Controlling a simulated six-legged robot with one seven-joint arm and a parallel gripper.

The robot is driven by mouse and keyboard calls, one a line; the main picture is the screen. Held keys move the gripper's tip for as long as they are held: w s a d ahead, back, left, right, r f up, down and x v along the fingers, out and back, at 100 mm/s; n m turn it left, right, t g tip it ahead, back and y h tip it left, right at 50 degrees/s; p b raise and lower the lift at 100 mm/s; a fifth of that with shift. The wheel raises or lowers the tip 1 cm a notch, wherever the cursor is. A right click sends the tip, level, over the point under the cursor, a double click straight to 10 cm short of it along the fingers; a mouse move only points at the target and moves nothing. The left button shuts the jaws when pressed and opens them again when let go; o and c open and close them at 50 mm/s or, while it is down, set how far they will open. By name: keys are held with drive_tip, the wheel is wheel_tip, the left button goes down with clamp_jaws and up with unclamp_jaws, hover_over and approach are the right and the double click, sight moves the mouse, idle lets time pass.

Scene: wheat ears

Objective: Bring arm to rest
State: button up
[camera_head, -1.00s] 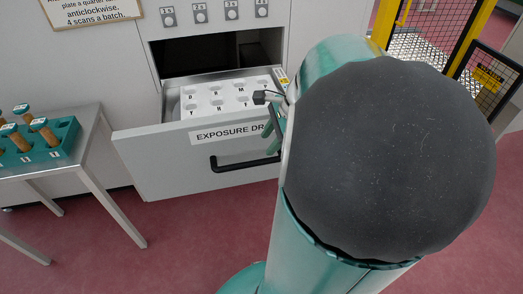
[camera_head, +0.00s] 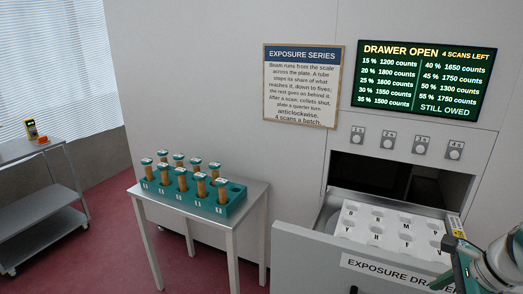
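My arm shows at the lower right edge of the head view, grey and teal. Its end, my gripper (camera_head: 457,262), is small and partly cut off beside the open drawer's right side, and I cannot make out its fingers. The exposure drawer (camera_head: 310,262) is pulled out, with a white plate (camera_head: 376,211) of lettered holes inside. I see no tube in the plate.
A steel table (camera_head: 146,194) left of the drawer holds a teal rack (camera_head: 237,203) with several brown tubes. A grey trolley (camera_head: 40,219) stands at far left. A lit screen (camera_head: 418,79) reads "DRAWER OPEN, 4 SCANS LEFT". Red floor between trolley and table is clear.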

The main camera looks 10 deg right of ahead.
drive_tip(key=w+a+r+n+t+h, duration=0.1)
drive_tip(key=a+r+n+h, duration=0.1)
drive_tip(key=a+n, duration=2.1)
drive_tip(key=a+r, duration=0.1)
drive_tip(key=a, duration=0.2)
drive_tip(key=shift+a+n, duration=0.25)
drive_tip(key=shift+n, duration=0.15)
drive_tip(key=shift+w+d, duration=0.1)
